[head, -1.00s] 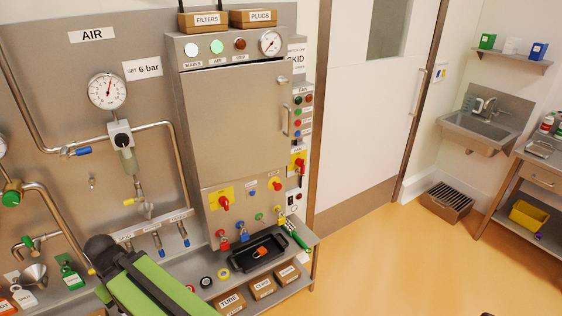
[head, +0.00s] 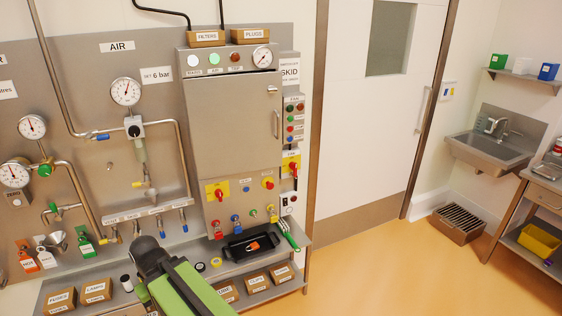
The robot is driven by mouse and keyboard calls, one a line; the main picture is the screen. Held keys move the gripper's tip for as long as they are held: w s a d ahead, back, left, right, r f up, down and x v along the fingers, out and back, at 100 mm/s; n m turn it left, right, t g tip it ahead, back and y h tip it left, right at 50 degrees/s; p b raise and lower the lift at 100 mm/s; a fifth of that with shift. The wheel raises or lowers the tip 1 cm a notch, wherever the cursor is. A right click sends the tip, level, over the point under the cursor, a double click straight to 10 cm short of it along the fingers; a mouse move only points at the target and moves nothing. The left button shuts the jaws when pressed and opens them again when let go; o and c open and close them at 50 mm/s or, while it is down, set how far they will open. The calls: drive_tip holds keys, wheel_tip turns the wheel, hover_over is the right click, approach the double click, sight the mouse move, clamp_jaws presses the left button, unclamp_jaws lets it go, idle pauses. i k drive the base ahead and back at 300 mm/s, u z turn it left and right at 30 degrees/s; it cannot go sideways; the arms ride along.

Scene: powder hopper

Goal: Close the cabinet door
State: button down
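The cabinet door (head: 230,130) is a plain grey metal panel on the front of the cabinet. Its upright bar handle (head: 277,123) is near its right edge, and a small latch-like knob (head: 272,89) sits above the handle. The door looks flat against the cabinet front; I cannot tell whether a small gap is left. My green and black arm rises from the bottom, left of the cabinet and well below the door. I cannot make out my gripper's fingers, and nothing of mine touches the door.
Below the door are switches and valves, with a black tray (head: 238,249) holding an orange item on a ledge. Labelled boxes (head: 257,281) stand on the low shelf. Pipes and gauges (head: 126,91) fill the wall at left. Open orange floor (head: 370,265) lies at right.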

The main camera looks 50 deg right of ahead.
sight(237, 124)
drive_tip(key=z, duration=0.15)
drive_tip(key=i, duration=1)
drive_tip(key=z, duration=0.05)
